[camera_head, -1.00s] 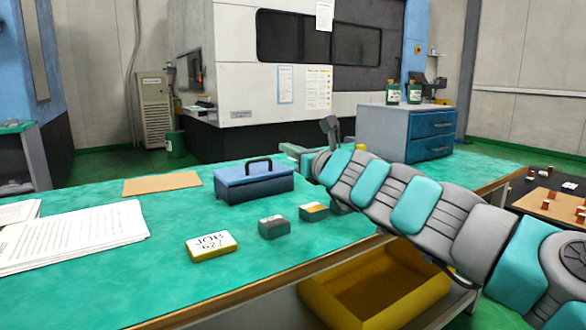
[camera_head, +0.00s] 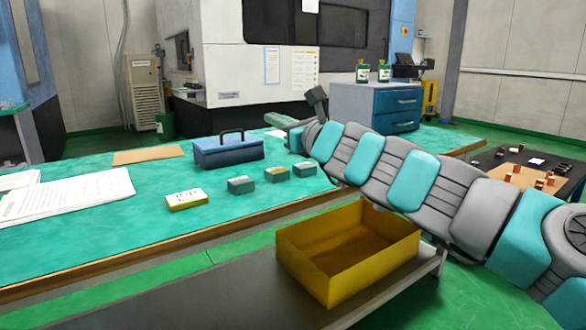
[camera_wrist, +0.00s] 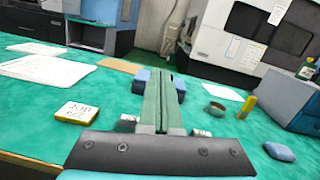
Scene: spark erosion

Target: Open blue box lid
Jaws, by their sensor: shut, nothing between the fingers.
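The blue box (camera_head: 228,150) sits on the green table top, with its lid down and a dark handle standing up on top. In the wrist view the blue box (camera_wrist: 141,80) is mostly hidden behind my gripper (camera_wrist: 163,76), whose green fingers are together with nothing between them. In the head view the arm reaches in from the right, and my gripper is at its far end (camera_head: 284,122), to the right of the box and apart from it.
Small grey blocks (camera_head: 241,185) and a yellow-edged job block (camera_head: 186,200) stand in front of the box. Papers (camera_head: 85,195) lie left, a tan board (camera_head: 148,155) behind. A blue drawer cabinet (camera_head: 375,108) stands back right. A yellow bin (camera_head: 345,255) is on the lower shelf.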

